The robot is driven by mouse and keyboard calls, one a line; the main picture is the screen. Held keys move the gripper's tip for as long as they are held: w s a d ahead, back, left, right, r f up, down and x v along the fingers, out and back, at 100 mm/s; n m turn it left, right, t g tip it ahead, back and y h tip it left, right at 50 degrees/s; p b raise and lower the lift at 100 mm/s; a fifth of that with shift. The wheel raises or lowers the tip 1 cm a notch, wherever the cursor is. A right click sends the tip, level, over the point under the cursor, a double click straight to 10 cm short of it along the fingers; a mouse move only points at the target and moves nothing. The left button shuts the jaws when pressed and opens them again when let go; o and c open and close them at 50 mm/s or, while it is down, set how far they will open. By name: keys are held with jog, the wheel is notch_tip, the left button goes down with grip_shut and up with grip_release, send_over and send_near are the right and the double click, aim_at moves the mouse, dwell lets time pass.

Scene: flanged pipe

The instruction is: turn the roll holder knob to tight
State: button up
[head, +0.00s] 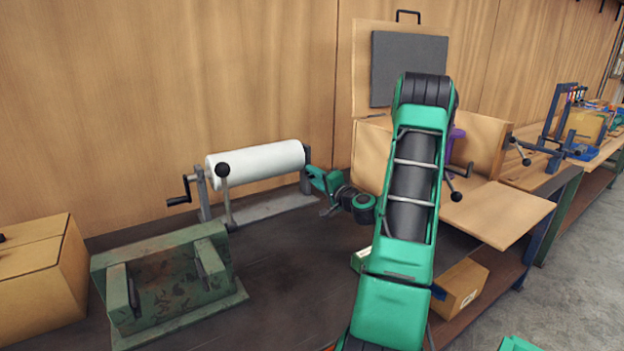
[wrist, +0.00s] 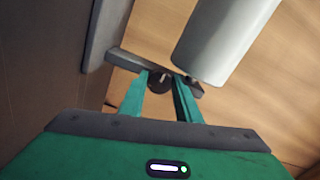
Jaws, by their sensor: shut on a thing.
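The roll holder (head: 262,208) is a grey metal stand on the dark bench, carrying a white roll (head: 255,163) with a crank at its left end. My gripper (head: 311,174) is at the holder's right end and hides the knob there in the head view. In the wrist view, the dark round knob (wrist: 158,83) sits between the two green fingers of my gripper (wrist: 160,82), against the grey upright (wrist: 124,60). The fingers are shut on the knob. A small pale mark shows on the knob; its setting cannot be read.
A wooden box with a raised lid (head: 362,75) is behind my arm. The wooden wall is close behind the roll.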

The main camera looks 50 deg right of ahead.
jog(key=shift+a+f, duration=0.15)
jog(key=shift+f, duration=0.1)
jog(key=o, duration=1.1)
jog(key=shift+r, duration=0.15)
jog(key=shift+c, duration=0.2)
jog(key=v, duration=1)
jog(key=shift+s, duration=0.35)
